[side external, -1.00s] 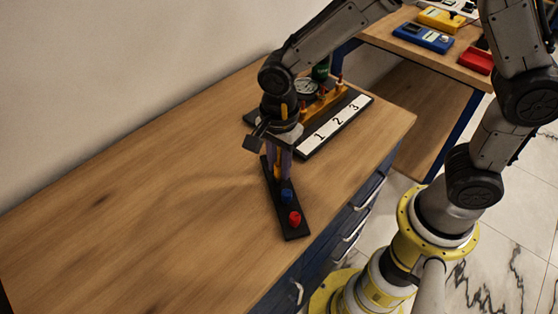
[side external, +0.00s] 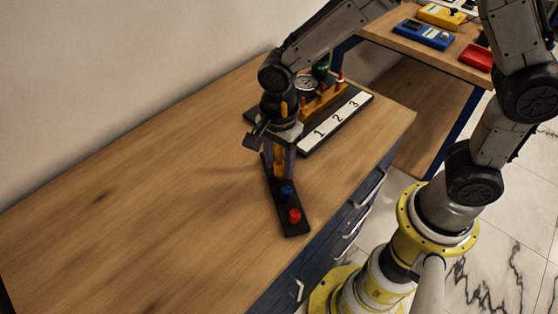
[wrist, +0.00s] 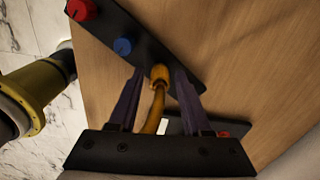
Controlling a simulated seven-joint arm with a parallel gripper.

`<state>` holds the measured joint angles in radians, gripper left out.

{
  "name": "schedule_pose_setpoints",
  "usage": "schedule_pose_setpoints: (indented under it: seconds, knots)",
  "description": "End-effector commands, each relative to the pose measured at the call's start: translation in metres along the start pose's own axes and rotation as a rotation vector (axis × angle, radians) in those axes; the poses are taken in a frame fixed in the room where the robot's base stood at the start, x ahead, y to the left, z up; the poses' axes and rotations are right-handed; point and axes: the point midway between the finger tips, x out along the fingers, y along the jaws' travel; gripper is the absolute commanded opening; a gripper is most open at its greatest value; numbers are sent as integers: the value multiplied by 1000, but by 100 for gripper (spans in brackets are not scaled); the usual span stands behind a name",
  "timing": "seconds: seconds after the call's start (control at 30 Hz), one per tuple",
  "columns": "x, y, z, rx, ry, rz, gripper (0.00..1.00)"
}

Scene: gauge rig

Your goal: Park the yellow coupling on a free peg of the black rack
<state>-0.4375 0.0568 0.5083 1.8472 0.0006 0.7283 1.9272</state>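The yellow coupling (side external: 279,170) is at the black rack (side external: 283,208), in line with the blue coupling (side external: 287,193) and the red coupling (side external: 295,215). In the wrist view the yellow coupling (wrist: 160,73) sits over the rack (wrist: 146,50) beside the blue one (wrist: 123,46), with a yellow hose (wrist: 152,115) running back from it. My gripper (side external: 280,178) points down at the rack. Its fingers stand either side of the yellow coupling, with a gap on each side in the wrist view. The peg under the coupling is hidden.
Behind my gripper stands a black panel with a gauge (side external: 307,86), an orange manifold (side external: 322,103) and a white strip (side external: 336,122) numbered 1, 2, 3. The wooden tabletop (side external: 130,210) is clear to the left. A second bench (side external: 380,35) holds coloured devices.

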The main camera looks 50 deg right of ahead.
Motion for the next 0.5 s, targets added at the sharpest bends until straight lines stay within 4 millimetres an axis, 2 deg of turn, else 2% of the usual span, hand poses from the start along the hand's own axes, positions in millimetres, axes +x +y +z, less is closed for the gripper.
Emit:
schedule_pose_setpoints:
  seconds: [0.17, 0.37, 0.5]
  knots:
    - [0, 0, 0, 0, 0, 0, 48]
    - [0, 0, 0, 0, 0, 0, 83]
    - [0, 0, 0, 0, 0, 0, 83]
